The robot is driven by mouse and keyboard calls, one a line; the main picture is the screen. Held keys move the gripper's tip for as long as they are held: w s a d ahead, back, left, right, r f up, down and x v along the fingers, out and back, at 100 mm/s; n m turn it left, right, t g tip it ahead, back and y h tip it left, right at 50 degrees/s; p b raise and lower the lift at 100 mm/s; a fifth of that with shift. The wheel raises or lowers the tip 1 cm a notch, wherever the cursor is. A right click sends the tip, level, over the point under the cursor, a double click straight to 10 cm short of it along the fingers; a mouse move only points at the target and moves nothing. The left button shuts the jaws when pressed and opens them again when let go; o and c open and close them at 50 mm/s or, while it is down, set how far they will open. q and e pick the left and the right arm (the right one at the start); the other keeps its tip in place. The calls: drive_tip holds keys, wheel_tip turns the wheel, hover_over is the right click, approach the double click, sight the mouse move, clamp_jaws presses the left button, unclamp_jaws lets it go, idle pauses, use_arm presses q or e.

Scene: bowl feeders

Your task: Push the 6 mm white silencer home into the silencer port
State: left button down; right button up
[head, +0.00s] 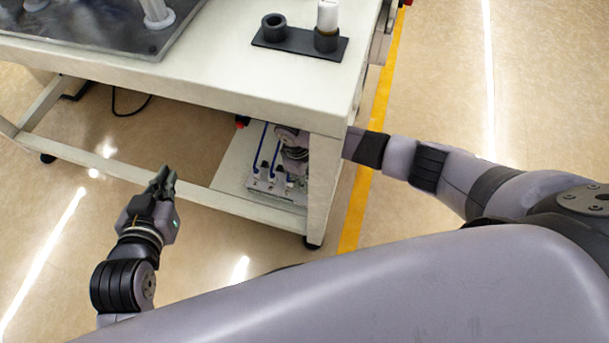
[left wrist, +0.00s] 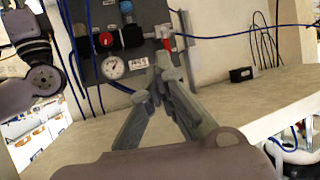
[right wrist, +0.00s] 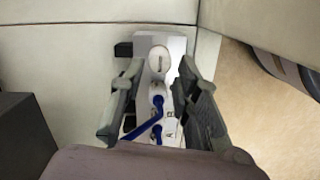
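In the right wrist view, a white round-ended piece (right wrist: 160,59), which looks like the silencer, stands at the far end of a pale valve block (right wrist: 176,45). I cannot tell how deep it sits in its port. My right gripper (right wrist: 159,70) is open, with its fingers apart on either side of the block and the white piece between their tips, not visibly touching it. In the head view, my right gripper is under the table, partly hidden by the table leg. My left gripper (head: 163,178) is shut and empty in front of the table; its fingertips meet in the left wrist view (left wrist: 163,68).
Blue tubes (right wrist: 157,103) rise from the block close to my right fingers. The table (head: 235,75) and its leg (head: 323,190) stand over and beside my right arm. A panel with a gauge (left wrist: 112,67) and hanging blue tubes lies beyond my left gripper. Floor around my left gripper is clear.

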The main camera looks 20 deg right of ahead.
drive_tip(key=shift+r+p, duration=0.3)
drive_tip(key=shift+r, duration=0.2)
drive_tip(key=o, duration=0.6)
drive_tip(key=shift+c, duration=0.2)
use_arm(q)
drive_tip(key=s+f+g, duration=0.1)
drive_tip(key=s+a+f+g, duration=0.1)
drive_tip(key=s+f+g+y, duration=0.1)
drive_tip(key=shift+s+a+f, duration=0.2)
drive_tip(key=shift+a+f, duration=0.1)
drive_tip(key=shift+a, duration=0.05)
drive_tip(key=shift+p, duration=0.3)
use_arm(e)
drive_tip(key=shift+r, duration=0.1)
